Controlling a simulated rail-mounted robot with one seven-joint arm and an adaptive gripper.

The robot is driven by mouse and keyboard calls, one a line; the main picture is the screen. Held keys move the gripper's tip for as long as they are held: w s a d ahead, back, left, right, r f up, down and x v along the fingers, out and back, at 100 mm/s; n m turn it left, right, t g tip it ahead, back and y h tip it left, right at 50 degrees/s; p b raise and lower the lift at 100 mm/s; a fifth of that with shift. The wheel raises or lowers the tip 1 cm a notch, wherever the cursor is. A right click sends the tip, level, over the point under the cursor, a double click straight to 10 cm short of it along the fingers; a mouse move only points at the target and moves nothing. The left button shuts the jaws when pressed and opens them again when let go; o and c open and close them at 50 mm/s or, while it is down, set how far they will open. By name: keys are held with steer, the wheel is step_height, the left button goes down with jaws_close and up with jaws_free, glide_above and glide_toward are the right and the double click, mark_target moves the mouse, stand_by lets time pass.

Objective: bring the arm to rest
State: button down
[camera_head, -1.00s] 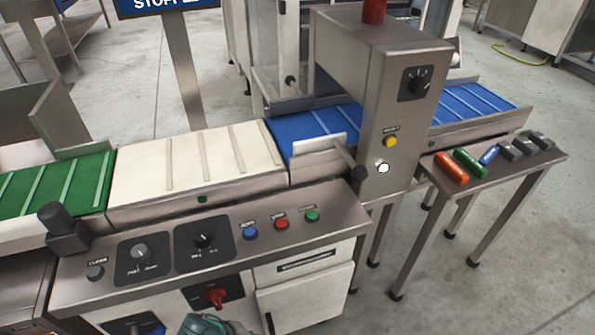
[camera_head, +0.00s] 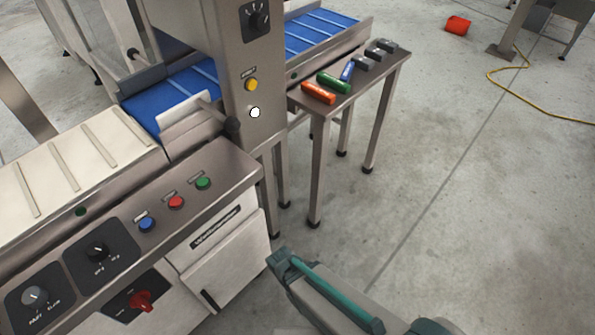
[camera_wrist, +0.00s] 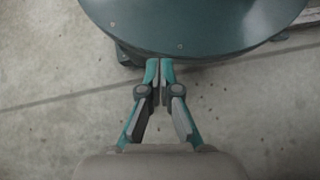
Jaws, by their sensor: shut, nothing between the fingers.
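My gripper (camera_wrist: 160,64) shows in the wrist view with its two teal fingertips together and nothing between them. It points at the edge of a dark teal round body, which looks like my own base, above bare concrete floor. In the head view my arm (camera_head: 320,295) shows at the bottom, right of the control cabinet and clear of it. The fingertips cannot be made out in the head view.
The control panel (camera_head: 128,235) with dials and coloured buttons stands at the left. A blue belt (camera_head: 180,90) runs through the steel housing (camera_head: 255,150).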

steer(key=s+d+f+m+g+y, duration=0.3)
steer(key=s+d+m+g+y, duration=0.4)
steer(key=d, duration=0.5)
steer(key=w+r+t+p, duration=0.2)
steer(key=r+t+p, duration=0.1)
steer(key=r+p, duration=0.5)
steer(key=w+r+t+h+p, duration=0.1)
steer(key=w+r+t+p, duration=0.2)
steer(key=r+p, duration=0.5)
steer(key=t+p, duration=0.1)
steer(key=p, duration=0.6)
steer(key=shift+w+a+r, duration=0.15)
steer(key=shift+a, duration=0.1)
